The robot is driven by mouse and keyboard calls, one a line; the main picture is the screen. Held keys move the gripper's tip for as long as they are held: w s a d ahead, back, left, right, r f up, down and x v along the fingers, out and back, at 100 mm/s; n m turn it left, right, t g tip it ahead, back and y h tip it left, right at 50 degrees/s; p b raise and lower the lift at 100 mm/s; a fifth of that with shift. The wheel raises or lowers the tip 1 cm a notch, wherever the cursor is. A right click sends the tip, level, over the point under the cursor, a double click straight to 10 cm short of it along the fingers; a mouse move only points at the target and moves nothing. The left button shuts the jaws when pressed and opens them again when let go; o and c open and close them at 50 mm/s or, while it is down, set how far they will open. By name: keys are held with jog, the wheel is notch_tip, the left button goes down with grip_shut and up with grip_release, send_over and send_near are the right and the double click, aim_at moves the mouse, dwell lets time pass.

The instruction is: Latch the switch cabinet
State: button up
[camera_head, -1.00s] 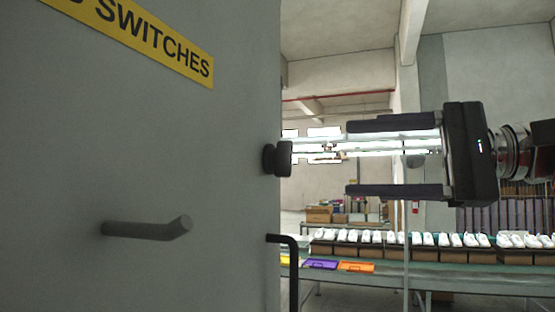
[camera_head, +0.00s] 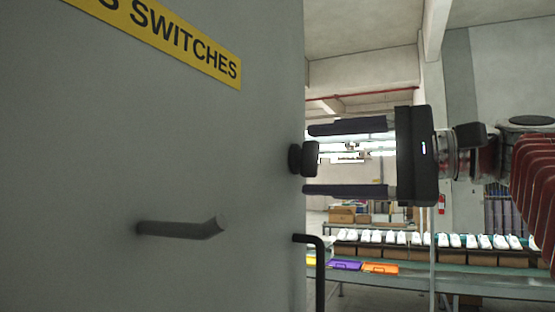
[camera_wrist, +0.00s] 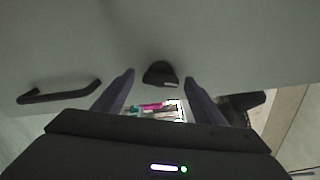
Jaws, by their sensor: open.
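The grey switch cabinet door (camera_head: 90,160) fills the left of the head view, with a yellow label (camera_head: 170,35) reading "SWITCHES". A black knob (camera_head: 304,158) sits at the door's right edge; it also shows in the wrist view (camera_wrist: 159,74). A dark bar handle (camera_head: 182,228) sticks out lower on the door; it shows at left in the wrist view (camera_wrist: 60,92). My gripper (camera_head: 306,160) is open, its two fingers level with the knob, one above and one below it in the head view. In the wrist view the knob lies between the fingertips. Contact cannot be told.
A black bent handle (camera_head: 317,262) stands beside the door's right edge, below my gripper. Behind are a green conveyor (camera_head: 450,278) with white shoes (camera_head: 430,239), a purple tray (camera_head: 345,265) and an orange tray (camera_head: 381,268). The space right of the door is open.

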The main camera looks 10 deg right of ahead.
jog(key=shift+w+a, duration=0.15)
jog(key=shift+a, duration=0.1)
jog(key=c, duration=1.1)
jog(key=shift+o, duration=0.2)
jog(key=shift+f+n, duration=0.1)
jog(key=shift+n, duration=1.6)
jog(key=o, duration=1.1)
jog(key=shift+c, duration=0.2)
